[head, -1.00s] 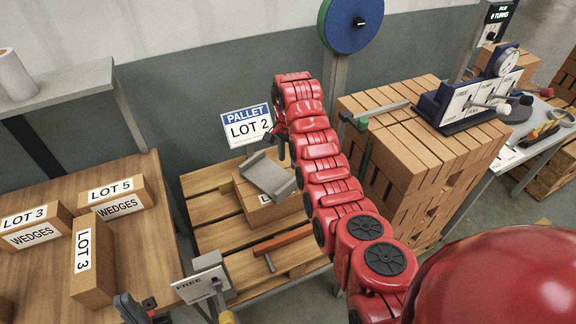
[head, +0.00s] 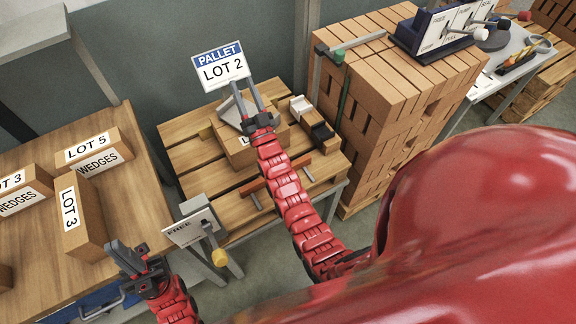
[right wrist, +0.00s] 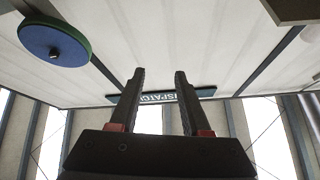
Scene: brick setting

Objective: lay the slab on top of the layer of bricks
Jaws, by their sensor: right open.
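On the wooden pallet (head: 190,152) stands a brown block with a partly covered label (head: 241,155). A grey, raised-edged piece (head: 228,112) lies on it; I cannot tell whether this is the slab. A tall stack of bricks (head: 385,100) stands to the right, its top bricks laid flat side by side. My right gripper (head: 245,86) is open over the block, its fingers overlapping the grey piece in the picture. The right wrist view shows nothing between its fingers (right wrist: 160,75). My left gripper (head: 125,250) is by the left table's front edge; its opening is unclear.
A "PALLET LOT 2" sign (head: 221,68) stands behind the pallet. Labelled blocks (head: 92,152) lie on the left table (head: 135,200). A dark blue device (head: 430,35) sits on the brick stack.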

